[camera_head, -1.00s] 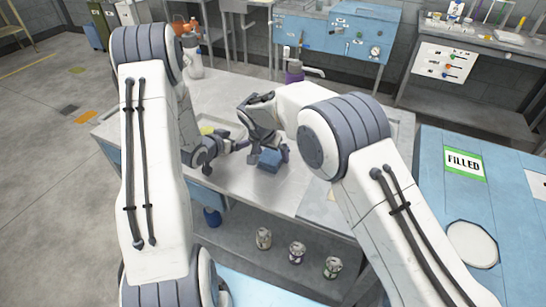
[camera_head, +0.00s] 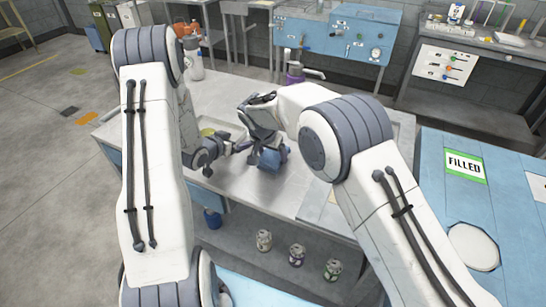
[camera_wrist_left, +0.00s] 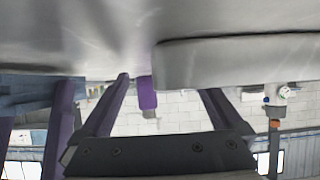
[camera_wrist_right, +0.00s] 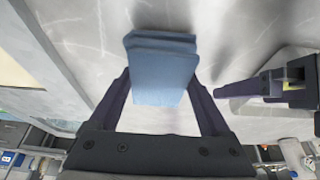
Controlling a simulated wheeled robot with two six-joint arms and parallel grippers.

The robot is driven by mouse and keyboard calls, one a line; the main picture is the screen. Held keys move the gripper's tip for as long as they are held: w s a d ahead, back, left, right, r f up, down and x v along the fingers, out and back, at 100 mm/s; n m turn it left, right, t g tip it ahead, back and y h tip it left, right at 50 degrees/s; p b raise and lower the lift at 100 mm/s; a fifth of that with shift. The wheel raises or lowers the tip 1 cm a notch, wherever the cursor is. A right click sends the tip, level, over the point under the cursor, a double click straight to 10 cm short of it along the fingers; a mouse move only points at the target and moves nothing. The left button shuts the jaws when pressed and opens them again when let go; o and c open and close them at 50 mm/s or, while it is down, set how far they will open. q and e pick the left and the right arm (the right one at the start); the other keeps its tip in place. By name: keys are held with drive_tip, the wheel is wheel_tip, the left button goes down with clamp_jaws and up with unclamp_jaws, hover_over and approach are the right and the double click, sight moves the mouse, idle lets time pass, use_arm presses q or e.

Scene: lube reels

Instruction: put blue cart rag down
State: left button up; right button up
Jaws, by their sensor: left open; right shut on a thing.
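The blue rag (camera_head: 271,158) is a folded light-blue cloth over the metal cart top (camera_head: 225,183). My right gripper (camera_head: 276,163) is shut on it. In the right wrist view the rag (camera_wrist_right: 162,68) sits between the two fingers, with the grey top close behind it; I cannot tell whether it touches. My left gripper (camera_head: 228,153) is open and empty, just left of the rag and low over the top. Its fingers (camera_wrist_left: 163,95) frame only background and a purple post in the left wrist view.
A yellow-green item (camera_head: 207,132) lies behind my left gripper. Several cans (camera_head: 297,254) sit on the lower shelf. A blue table with a FILLED label (camera_head: 464,163) is at right.

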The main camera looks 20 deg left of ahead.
sight(272, 155)
wheel_tip(272, 155, up, 9)
drive_tip(key=shift+r, duration=0.15)
wheel_tip(272, 155, down, 10)
drive_tip(key=shift+r, duration=0.1)
idle(0.5)
drive_tip(key=shift+f, duration=0.2)
drive_tip(key=o, duration=1.3)
drive_tip(key=shift+r, duration=0.1)
